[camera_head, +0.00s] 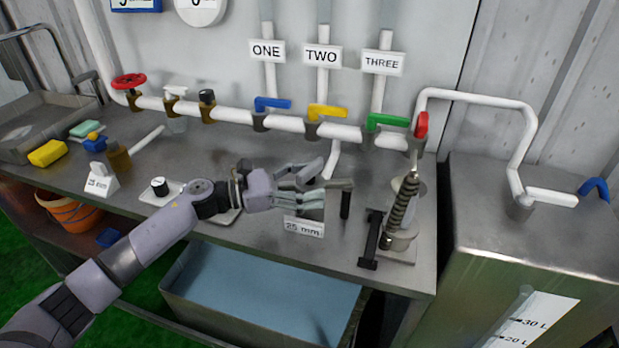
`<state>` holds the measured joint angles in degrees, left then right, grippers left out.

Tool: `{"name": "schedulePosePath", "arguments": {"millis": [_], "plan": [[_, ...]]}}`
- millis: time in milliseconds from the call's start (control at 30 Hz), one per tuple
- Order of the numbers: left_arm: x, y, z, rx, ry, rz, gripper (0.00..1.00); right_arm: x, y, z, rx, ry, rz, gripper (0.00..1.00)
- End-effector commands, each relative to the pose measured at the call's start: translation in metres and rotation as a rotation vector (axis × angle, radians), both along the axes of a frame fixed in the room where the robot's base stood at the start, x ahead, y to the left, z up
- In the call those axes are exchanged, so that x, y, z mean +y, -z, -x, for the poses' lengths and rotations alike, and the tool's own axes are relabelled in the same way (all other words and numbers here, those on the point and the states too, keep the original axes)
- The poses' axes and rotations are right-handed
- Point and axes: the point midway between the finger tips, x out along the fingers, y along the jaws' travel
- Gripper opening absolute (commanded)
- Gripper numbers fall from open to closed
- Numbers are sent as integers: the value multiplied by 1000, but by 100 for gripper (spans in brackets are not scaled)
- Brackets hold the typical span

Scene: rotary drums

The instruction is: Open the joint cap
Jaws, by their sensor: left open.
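Several fittings sit along the white pipe behind the bench; I cannot tell for sure which one is the joint cap. A black round cap (207,97) tops a brass fitting. Left of it are a fitting with a white top (176,92) and a red wheel (129,81). My left gripper (311,184) is open above the bench, just behind the "25 mm" label (304,227), well to the right of the black cap and nearer the front. Its fingers overlap a dark part with a handle (345,200); I cannot tell whether they touch it. My right gripper is out of view.
Blue (272,103), yellow (326,111) and green (387,121) levers line the pipe. A spring device (402,205) stands at the bench's right end, beside a metal tank (540,240). Sponges and small bottles lie at left.

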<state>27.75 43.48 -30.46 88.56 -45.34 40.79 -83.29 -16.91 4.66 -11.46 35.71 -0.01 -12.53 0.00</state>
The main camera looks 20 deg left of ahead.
Motion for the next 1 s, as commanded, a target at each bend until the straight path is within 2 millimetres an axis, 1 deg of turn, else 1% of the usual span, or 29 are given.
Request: {"name": "schedulePosePath", "arguments": {"millis": [300,1000], "plan": [[-2,1,-1,0,0,0,75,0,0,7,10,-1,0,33],[-2,0,-1,0,0,0,29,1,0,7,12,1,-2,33]]}}
